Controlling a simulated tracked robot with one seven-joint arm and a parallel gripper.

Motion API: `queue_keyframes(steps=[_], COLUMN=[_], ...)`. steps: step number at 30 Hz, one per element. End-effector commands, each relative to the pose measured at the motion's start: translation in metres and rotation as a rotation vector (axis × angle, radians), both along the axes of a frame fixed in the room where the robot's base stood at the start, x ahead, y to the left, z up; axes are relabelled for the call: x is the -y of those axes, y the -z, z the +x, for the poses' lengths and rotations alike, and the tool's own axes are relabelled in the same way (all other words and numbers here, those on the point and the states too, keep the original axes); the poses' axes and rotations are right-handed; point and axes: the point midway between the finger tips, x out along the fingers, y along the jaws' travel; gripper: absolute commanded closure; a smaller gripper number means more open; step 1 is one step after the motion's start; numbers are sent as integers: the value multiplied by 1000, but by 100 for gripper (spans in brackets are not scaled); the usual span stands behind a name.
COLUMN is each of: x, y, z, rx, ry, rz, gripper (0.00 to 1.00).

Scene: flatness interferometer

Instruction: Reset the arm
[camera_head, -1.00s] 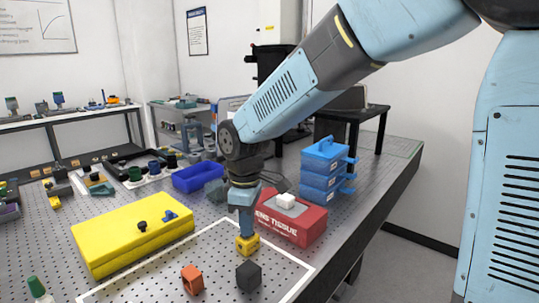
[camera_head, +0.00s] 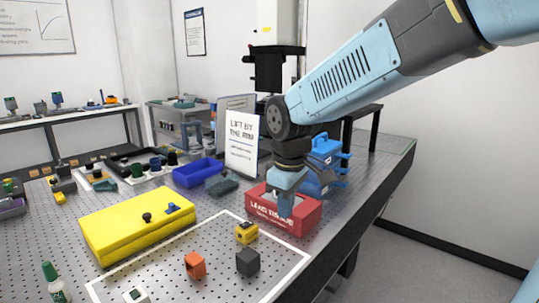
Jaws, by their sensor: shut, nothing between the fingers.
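My gripper (camera_head: 286,212) hangs from the blue arm in front of the red lens tissue box (camera_head: 297,220), and its narrow tip points down. The fingers are shut and hold nothing. The tip overlaps the box in the picture; I cannot tell whether it touches. A yellow block (camera_head: 246,233) sits on the table to the left of my gripper, apart from it. A dark grey cube (camera_head: 248,262) and an orange block (camera_head: 195,265) lie inside the white outline on the table.
The perforated table (camera_head: 215,229) carries a yellow case (camera_head: 136,229), a blue bin (camera_head: 198,173) and a stack of blue boxes (camera_head: 325,158) partly behind my arm. A "lift by the" sign (camera_head: 242,143) stands behind. A green-capped bottle (camera_head: 53,283) is at front left.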

Motion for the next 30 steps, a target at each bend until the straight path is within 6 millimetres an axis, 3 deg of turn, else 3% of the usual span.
queue_keyframes(steps=[3, 9, 18, 25, 30], x=[37, 93, 161, 193, 200], y=[-17, -38, -57, -60, -60], z=[-8, -28, -72, -100, -108], rx=[50, 125, 238, 299, 313], ry=[145, 390, 743, 933, 983], rz=[30, 88, 192, 258, 275], gripper=[100, 100, 100, 100, 100])
